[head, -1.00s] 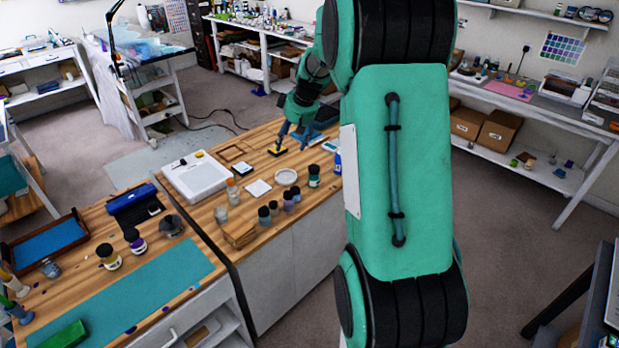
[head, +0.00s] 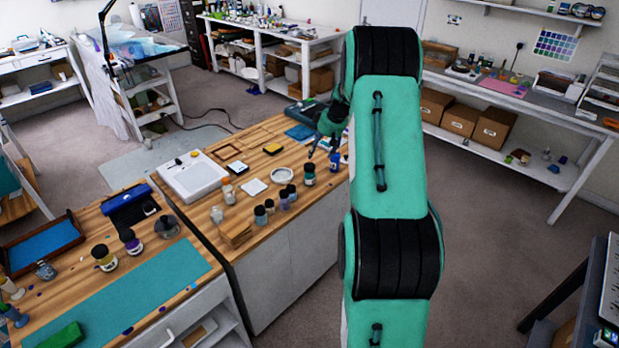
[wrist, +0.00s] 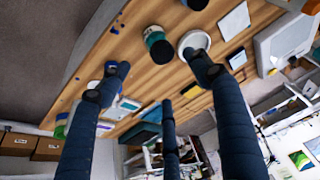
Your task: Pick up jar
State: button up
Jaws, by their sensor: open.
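Several dark-lidded jars stand on the wooden bench. A jar with a teal-green label (head: 309,175) is upright near the bench's right edge, and it also shows in the wrist view (wrist: 158,46). A blue bottle (head: 335,163) stands just right of it. Small dark jars (head: 284,200) stand in a row to its left. My gripper (head: 322,147) is just behind and above the teal-green jar in the head view. In the wrist view my gripper (wrist: 160,75) has its fingers spread, with nothing between the tips. The task does not say which jar.
A white round dish (head: 282,175) lies beside the teal-green jar, with a white square (head: 254,187) further left. Clear jars (head: 217,214) and wooden pieces (head: 236,235) stand nearer. A white tray (head: 193,178) and wooden frame (head: 228,153) lie behind.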

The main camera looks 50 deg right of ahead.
aim_at(311, 167)
jog(key=shift+f, duration=0.1)
jog(key=shift+b+x, duration=0.5)
jog(key=shift+x, duration=3.75)
jog(key=shift+w, duration=0.1)
jog(key=shift+b+x, duration=0.4)
jog(key=shift+x, duration=2.15)
jog(key=shift+a, duration=0.15)
jog(key=shift+c, duration=0.5)
jog(key=c, duration=1.1)
